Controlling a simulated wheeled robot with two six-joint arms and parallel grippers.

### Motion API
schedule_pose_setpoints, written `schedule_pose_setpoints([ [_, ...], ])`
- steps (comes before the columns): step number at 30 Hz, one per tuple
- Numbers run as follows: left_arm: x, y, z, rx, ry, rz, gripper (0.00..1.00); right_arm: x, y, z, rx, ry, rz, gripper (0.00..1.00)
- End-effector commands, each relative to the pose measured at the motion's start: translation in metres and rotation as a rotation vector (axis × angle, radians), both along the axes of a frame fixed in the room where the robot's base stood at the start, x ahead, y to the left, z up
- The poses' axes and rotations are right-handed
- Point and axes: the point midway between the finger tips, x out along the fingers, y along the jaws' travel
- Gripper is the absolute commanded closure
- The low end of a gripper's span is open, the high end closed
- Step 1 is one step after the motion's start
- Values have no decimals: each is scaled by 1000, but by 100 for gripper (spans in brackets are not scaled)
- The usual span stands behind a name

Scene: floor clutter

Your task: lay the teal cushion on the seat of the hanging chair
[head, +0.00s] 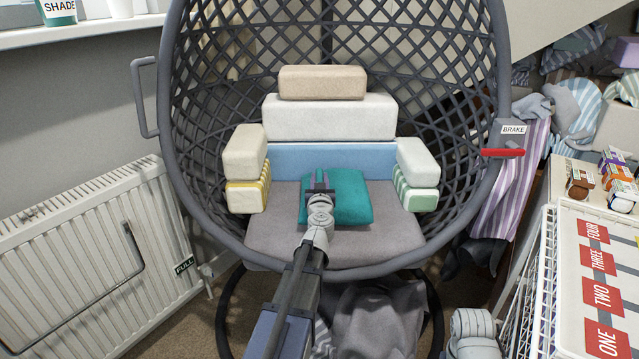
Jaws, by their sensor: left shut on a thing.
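The teal cushion (352,200) is at the middle of the hanging chair (172,120), over its grey seat pad (275,228). My left gripper (318,182) is shut on the cushion at its left part, and my wrist hides some of it. The cushion looks roughly flat. I cannot tell whether its underside touches the seat pad or is slightly above it.
Cream, striped and blue cushions line the chair's back and sides, with a tan one (322,82) on top. A red-handled brake (502,152) is on the right rim. A radiator (90,250) stands left; a rack with numbered red labels (602,294) stands right.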

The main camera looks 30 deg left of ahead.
Motion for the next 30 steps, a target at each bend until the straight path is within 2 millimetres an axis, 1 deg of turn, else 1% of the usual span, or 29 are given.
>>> schedule_pose_setpoints([
  [5,0,0,-5,0,0,0,100,0,0,-5,0,0,-1,50],
  [6,0,0,-3,0,0,0,66,0,0,-3,0,0,-1,50],
  [13,0,0,-3,0,0,0,41,0,0,-3,0,0,-1,50],
  [20,0,0,-3,0,0,0,41,0,0,-3,0,0,-1,50],
  [25,-1,-1,2,0,0,0,41,0,0,2,0,0,0,50],
  [30,-21,-12,0,0,0,0,41,0,0,0,0,0,0,50],
])
